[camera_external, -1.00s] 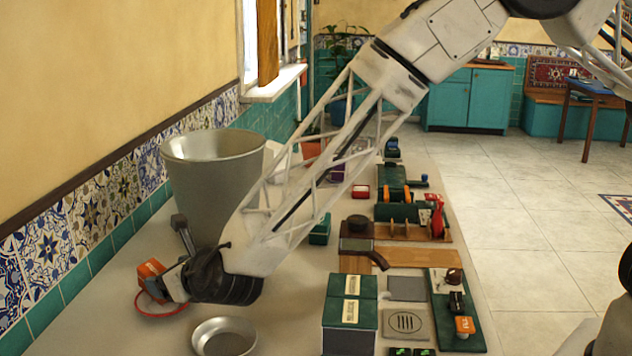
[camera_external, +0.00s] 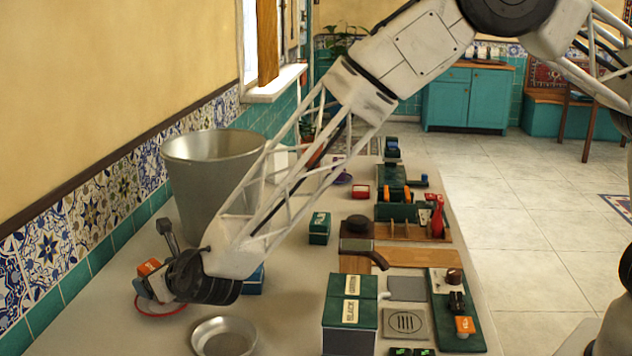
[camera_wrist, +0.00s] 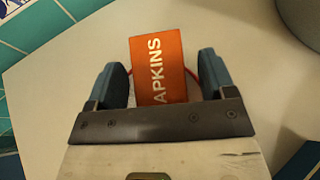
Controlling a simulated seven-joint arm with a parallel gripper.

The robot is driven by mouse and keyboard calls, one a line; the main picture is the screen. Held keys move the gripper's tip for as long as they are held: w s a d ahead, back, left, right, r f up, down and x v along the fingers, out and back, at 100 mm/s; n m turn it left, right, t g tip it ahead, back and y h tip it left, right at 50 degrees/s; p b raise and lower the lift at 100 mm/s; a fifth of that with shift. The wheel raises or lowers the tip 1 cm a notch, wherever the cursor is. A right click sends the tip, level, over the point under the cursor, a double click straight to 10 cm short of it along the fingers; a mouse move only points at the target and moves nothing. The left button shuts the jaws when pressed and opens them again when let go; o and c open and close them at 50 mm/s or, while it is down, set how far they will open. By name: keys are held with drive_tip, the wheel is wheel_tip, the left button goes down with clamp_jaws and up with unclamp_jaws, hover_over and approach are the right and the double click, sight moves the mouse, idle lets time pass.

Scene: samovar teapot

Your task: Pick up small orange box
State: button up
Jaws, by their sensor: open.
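The small orange box (camera_wrist: 160,72), with white lettering ending in "APKINS", lies between the two blue-grey fingers of my gripper (camera_wrist: 163,74) in the wrist view. The fingers are open, with a gap on each side of the box. Its near end reaches close to the gripper's dark plate. In the external view, only an orange part of the box (camera_external: 148,267) shows; my gripper (camera_external: 152,280) hides the rest. A red ring (camera_external: 162,313) lies around or under the box; I cannot tell which.
A large metal bucket (camera_external: 205,170) stands behind the gripper, by the tiled wall. A round metal dish (camera_external: 224,336) sits in front. A blue box (camera_external: 254,280) is right of my wrist. Green boxes (camera_external: 350,312) and other items fill the counter's right side.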

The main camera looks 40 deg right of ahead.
idle(0.5)
drive_tip(key=c, duration=1.1)
drive_tip(key=shift+r, duration=5)
